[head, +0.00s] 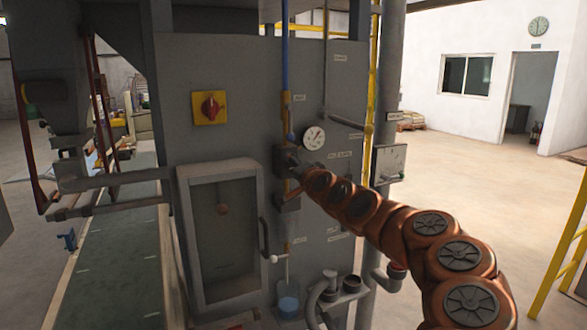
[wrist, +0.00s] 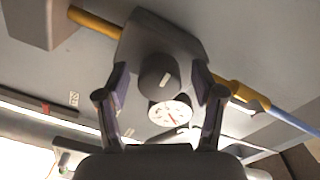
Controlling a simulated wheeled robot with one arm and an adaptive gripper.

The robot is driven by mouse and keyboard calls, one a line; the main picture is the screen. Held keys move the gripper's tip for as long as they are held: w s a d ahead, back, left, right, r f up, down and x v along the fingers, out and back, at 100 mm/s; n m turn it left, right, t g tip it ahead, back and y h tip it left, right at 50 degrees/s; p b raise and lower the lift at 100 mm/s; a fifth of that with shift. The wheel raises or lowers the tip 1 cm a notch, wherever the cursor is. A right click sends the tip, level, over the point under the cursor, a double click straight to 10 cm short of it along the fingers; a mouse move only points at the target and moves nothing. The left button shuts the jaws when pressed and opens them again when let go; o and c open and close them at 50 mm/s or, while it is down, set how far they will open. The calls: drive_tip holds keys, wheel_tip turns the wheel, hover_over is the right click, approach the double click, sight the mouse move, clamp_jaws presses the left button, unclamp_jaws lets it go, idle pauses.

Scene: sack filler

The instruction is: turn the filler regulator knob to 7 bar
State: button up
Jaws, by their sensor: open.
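The regulator is a grey block (wrist: 160,35) in the wrist view, set in a yellow pipe. Its dark round knob (wrist: 158,74) carries a short white mark. My gripper (wrist: 160,84) is open, with one finger on each side of the knob; I cannot tell whether either finger touches it. The round white gauge (wrist: 170,113) with a red needle shows just below the knob. In the head view the gauge (head: 314,138) is on the grey panel, its reading too small to tell. My gripper (head: 290,163) is at the regulator there and hides the knob.
A red and yellow switch (head: 209,107) is left of the regulator. A windowed cabinet door (head: 224,235) stands below it. A blue pipe (head: 285,60) runs above. A small grey box (head: 389,163) and a post are on the right. Open floor (head: 470,165) lies farther right.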

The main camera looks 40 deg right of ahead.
drive_tip(key=shift+s, duration=0.2)
drive_tip(key=v, duration=1.1)
drive_tip(key=shift+s+a, duration=0.15)
drive_tip(key=shift+s, duration=0.15)
idle(0.7)
drive_tip(key=w+a+f+n+g+y+p, duration=0.1)
drive_tip(key=w+a+f+n+y, duration=0.15)
drive_tip(key=a, duration=0.75)
drive_tip(key=w+a+f+n+g+y, duration=0.2)
drive_tip(key=a+f+n+y, duration=0.15)
drive_tip(key=a, duration=0.55)
drive_tip(key=s+a+f+n+g+y, duration=0.1)
drive_tip(key=s+a+f+n+g, duration=0.15)
drive_tip(key=a, duration=0.25)
drive_tip(key=s+a+f+n+g+y+p, duration=0.1)
drive_tip(key=s+a+f+n+g, duration=0.15)
drive_tip(key=a, duration=0.35)
drive_tip(key=s+a+f+n+g+y, duration=0.1)
drive_tip(key=s+a+f, duration=0.15)
drive_tip(key=a, duration=0.25)
drive_tip(key=s+a+f+n+g+h, duration=0.1)
drive_tip(key=s+a+f+n+g, duration=0.1)
drive_tip(key=s, duration=1)
drive_tip(key=s+a+f+n+g+h+p, duration=0.1)
drive_tip(key=s+f+g, duration=0.4)
drive_tip(key=s, duration=0.7)
drive_tip(key=shift+a+f+n+g+h, duration=0.15)
drive_tip(key=shift+a+n+g+h, duration=0.15)
drive_tip(key=shift+a+n+g, duration=0.65)
